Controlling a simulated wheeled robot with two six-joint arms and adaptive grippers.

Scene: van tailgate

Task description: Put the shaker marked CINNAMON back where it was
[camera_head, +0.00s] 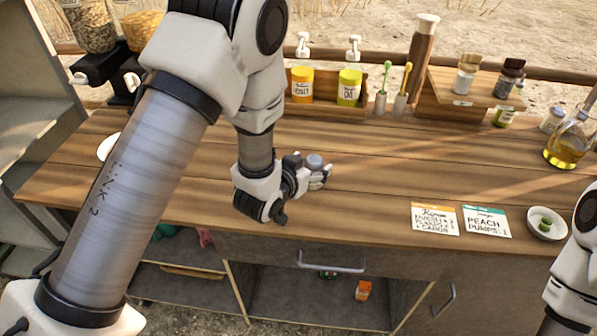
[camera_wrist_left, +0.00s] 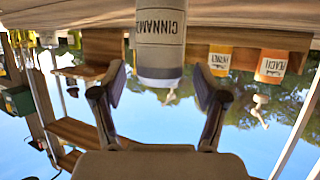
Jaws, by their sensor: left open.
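The shaker marked CINNAMON (camera_wrist_left: 161,42) stands on the wooden counter (camera_head: 385,160), upside down in the left wrist view, with a pale band carrying its name. In the head view its grey-lilac top (camera_head: 314,160) shows at my left gripper (camera_head: 318,174). In the left wrist view the two fingers of my left gripper (camera_wrist_left: 160,78) are spread wide, one on each side of the shaker, with gaps between. The fingers hide part of the shaker in the head view. My right gripper is out of view; only part of my right arm shows at the right edge.
A raised wooden shelf (camera_head: 450,88) at the back right holds other shakers (camera_head: 466,74). Pump bottles (camera_head: 302,84) stand in a wooden rack at the back. Two cards (camera_head: 435,218) and a small bowl (camera_head: 546,224) lie at the front right. The counter's middle right is clear.

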